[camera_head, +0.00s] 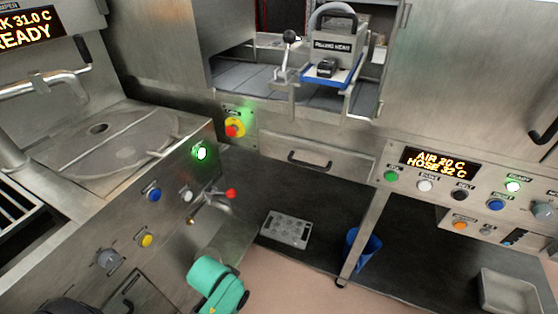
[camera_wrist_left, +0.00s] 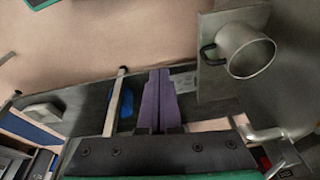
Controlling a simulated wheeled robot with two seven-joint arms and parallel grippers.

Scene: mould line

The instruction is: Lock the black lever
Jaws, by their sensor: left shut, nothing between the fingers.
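A lever with a black ball knob (camera_head: 290,36) stands at the back in the head view, on an open machine bay, left of a grey unit with a blue-edged base. Its thin metal shaft leans slightly. Whether it is locked I cannot tell. My left gripper (camera_wrist_left: 159,100) shows in the left wrist view with its two purple fingers together and nothing between them. It is well away from the lever, which I cannot make out in that view. In the head view only a teal part of my arm shows at the bottom. My right gripper is not in view.
The grey unit (camera_head: 333,45) has a black handle close beside the lever. A red-handled tap (camera_head: 212,200) juts from the left panel. A blue bin (camera_head: 362,250) stands under the right counter. A metal cup (camera_wrist_left: 246,55) shows in the wrist view. Pink floor lies open in front.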

